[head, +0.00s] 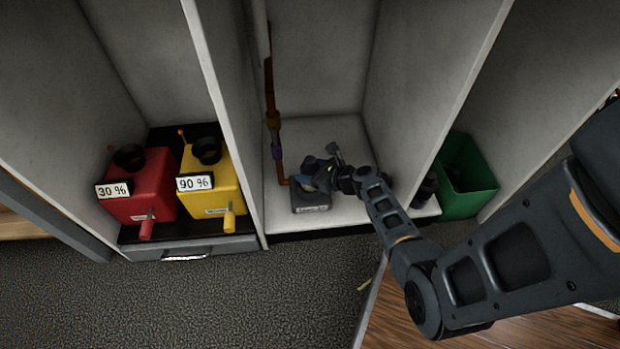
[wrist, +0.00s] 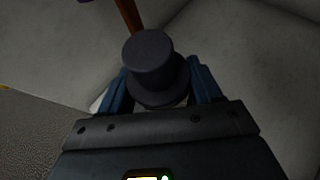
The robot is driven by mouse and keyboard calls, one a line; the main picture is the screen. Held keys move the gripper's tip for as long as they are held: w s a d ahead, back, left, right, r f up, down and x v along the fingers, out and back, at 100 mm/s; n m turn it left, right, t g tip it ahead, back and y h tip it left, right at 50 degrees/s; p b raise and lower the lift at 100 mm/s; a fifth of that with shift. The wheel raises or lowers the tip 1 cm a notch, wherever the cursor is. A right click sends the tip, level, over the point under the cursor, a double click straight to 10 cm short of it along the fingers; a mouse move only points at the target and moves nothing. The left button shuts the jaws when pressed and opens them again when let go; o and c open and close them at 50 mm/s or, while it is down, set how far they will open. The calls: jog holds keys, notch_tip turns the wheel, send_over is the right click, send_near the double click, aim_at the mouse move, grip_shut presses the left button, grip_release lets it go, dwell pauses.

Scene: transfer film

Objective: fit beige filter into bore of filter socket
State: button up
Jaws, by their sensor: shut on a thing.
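My gripper (head: 316,168) is low over the white shelf floor in the middle bay, just above and behind a dark grey block (head: 311,205). The block may be the filter socket; its bore is hidden. In the wrist view, a dark grey stepped cylinder (wrist: 149,58) with a wide rim sits between the two blue fingers of my gripper (wrist: 160,78), shut on it. No clearly beige filter shows; I cannot tell whether this cylinder is it. A small tan patch shows by the fingers in the head view, too small to make out.
A copper-brown pipe (head: 270,95) rises at the bay's left. A red box (head: 148,190) and a yellow box (head: 213,185) with percent labels stand in the left bay. A green bin (head: 467,190) is at the right. Tall pale walls close in the bay.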

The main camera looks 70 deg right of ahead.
jog(key=shift+f+b, duration=0.3)
jog(key=shift+f, duration=0.6)
jog(key=shift+f, duration=0.2)
jog(key=o, duration=1.2)
jog(key=shift+c, duration=0.2)
jog(key=shift+r, duration=0.1)
